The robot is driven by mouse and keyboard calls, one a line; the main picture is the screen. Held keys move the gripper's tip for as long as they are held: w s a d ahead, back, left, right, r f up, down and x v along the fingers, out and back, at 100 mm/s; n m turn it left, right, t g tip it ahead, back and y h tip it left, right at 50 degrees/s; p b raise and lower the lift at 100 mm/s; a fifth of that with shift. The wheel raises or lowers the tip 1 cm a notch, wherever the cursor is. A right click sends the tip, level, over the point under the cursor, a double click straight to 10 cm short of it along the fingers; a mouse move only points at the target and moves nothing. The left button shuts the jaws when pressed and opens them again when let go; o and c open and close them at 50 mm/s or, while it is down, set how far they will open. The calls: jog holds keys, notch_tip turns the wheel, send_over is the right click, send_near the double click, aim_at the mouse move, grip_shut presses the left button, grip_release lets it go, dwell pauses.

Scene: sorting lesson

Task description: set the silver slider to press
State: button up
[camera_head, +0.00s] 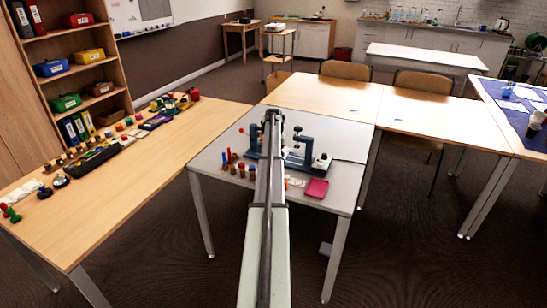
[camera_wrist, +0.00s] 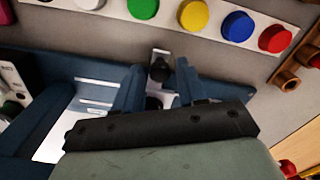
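In the wrist view, my gripper (camera_wrist: 157,66) has two blue fingers spread apart. A small dark knob with a silvery top (camera_wrist: 160,68) shows in the gap between the fingertips, with space visible on both sides. It appears to be the silver slider, but its setting cannot be read. A blue device body (camera_wrist: 60,66) with bright metal strips (camera_wrist: 97,84) lies beside and under the fingers. In the head view, a blue bench device (camera_head: 301,152) stands on the grey table right of my arm. My arm hides the gripper and slider there.
A white strip with coloured discs (camera_wrist: 237,27) runs along the top of the wrist view, close to the fingertips. Brown holed blocks (camera_wrist: 285,80) are at the right. On the grey table (camera_head: 325,196) are coloured pegs (camera_head: 228,157) and a pink tray (camera_head: 316,188).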

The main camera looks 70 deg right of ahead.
grip_shut()
jog(key=shift+s, duration=0.1)
dwell(0.3)
jog(key=s, duration=0.8)
jog(key=shift+s, duration=0.4)
jog(key=shift+o, duration=1.2)
grip_release()
notch_tip(320, 180, up, 14)
